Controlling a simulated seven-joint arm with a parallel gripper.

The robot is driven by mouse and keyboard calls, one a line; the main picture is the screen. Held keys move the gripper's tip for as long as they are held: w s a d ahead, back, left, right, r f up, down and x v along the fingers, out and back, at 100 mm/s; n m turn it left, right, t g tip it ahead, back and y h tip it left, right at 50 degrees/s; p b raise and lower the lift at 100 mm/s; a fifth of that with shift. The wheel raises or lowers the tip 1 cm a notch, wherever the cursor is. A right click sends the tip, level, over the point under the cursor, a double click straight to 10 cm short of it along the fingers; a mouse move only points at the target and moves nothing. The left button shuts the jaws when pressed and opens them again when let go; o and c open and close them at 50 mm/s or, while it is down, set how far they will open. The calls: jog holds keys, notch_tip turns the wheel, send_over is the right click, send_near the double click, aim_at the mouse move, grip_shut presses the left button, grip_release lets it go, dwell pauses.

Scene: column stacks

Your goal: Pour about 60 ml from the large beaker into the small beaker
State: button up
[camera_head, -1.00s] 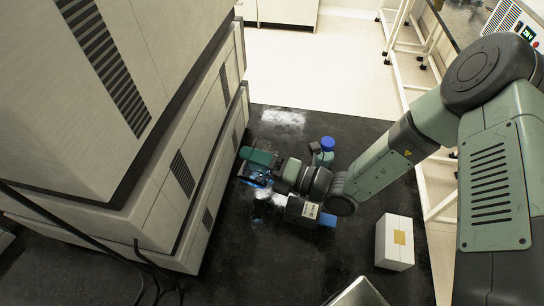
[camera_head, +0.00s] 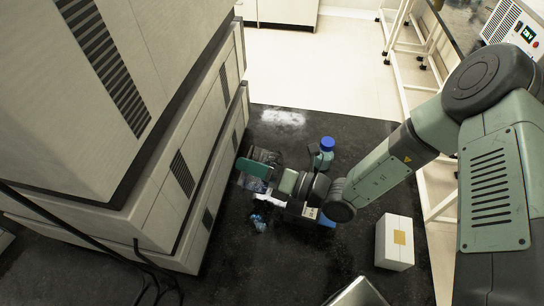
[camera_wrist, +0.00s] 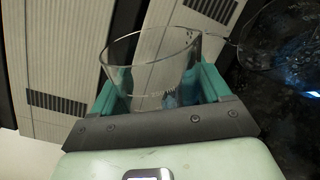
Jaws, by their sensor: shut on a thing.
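My gripper (camera_head: 257,174) is shut on a clear glass beaker, the large beaker (camera_wrist: 150,65), whose open mouth shows between the green fingers in the wrist view. It is tilted, with a bluish tint inside near the right finger. In the head view the fingers and wrist partly cover this beaker (camera_head: 254,186). A small glassy thing with a blue tint, seemingly the small beaker (camera_head: 258,222), stands on the dark bench just below the gripper in the picture. Another clear glass rim shows at the upper right of the wrist view (camera_wrist: 272,38). I cannot tell the liquid levels.
A blue-capped bottle (camera_head: 324,157) stands behind my wrist. A white box (camera_head: 394,244) stands at the right of the bench. A large pale cabinet unit (camera_head: 165,205) rises close on the left.

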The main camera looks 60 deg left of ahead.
aim_at(239, 182)
jog(key=shift+r+n, duration=0.3)
jog(key=shift+n, duration=0.1)
jog(key=shift+a+f+n, duration=0.1)
jog(key=shift+f+n, duration=0.35)
jog(key=shift+n, duration=0.25)
jog(key=shift+r+n, duration=0.15)
jog(key=shift+n, duration=0.45)
jog(key=shift+r, duration=0.1)
dwell(0.4)
jog(key=shift+s+r+n, duration=0.1)
jog(key=shift+n, duration=0.3)
jog(key=n, duration=0.1)
jog(key=s+d+f+n, duration=0.1)
jog(key=n, duration=0.1)
jog(key=shift+s+d+f, duration=0.1)
jog(key=shift+s+f, duration=0.15)
jog(key=shift+s, duration=0.05)
jog(key=n, duration=0.1)
jog(key=s+n, duration=0.1)
jog(key=shift+d+r+n, duration=0.3)
jog(key=shift+s+d+f+n, duration=0.25)
jog(key=shift+s+n, duration=0.15)
jog(key=shift+n, duration=0.5)
